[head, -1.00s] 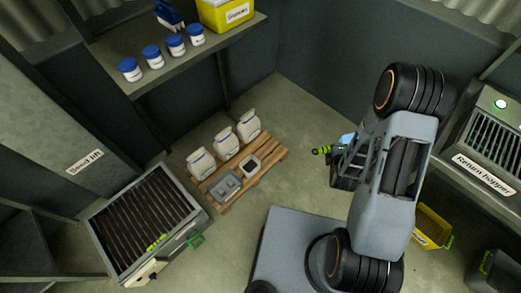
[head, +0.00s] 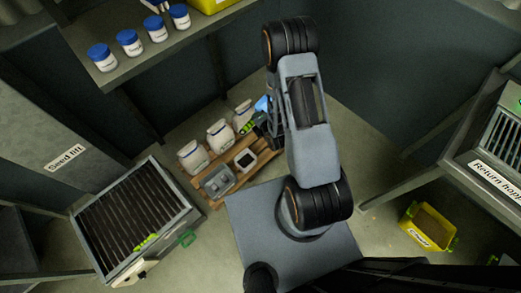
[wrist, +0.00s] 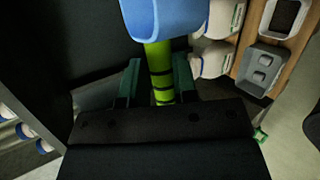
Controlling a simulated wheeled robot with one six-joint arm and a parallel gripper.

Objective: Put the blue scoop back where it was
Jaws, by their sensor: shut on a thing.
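The scoop has a blue bowl (head: 262,103) and a bright green handle (head: 247,127) with dark bands. In the wrist view the blue bowl (wrist: 165,18) is at the top, and the green handle (wrist: 158,62) runs down between the two fingers. My gripper (wrist: 157,83) is shut on the handle. In the head view my gripper (head: 264,124) is beside the right end of the wooden pallet as seen from above, partly hidden by my arm. Its height over the pallet is unclear.
The pallet (head: 213,197) bears several white containers (head: 219,135), a grey moulded tray (head: 217,181) and a small pale box (head: 245,159). A shelf (head: 130,68) with blue-lidded jars stands behind. A grated bin (head: 135,215) is left; a yellow bin (head: 428,226) is right.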

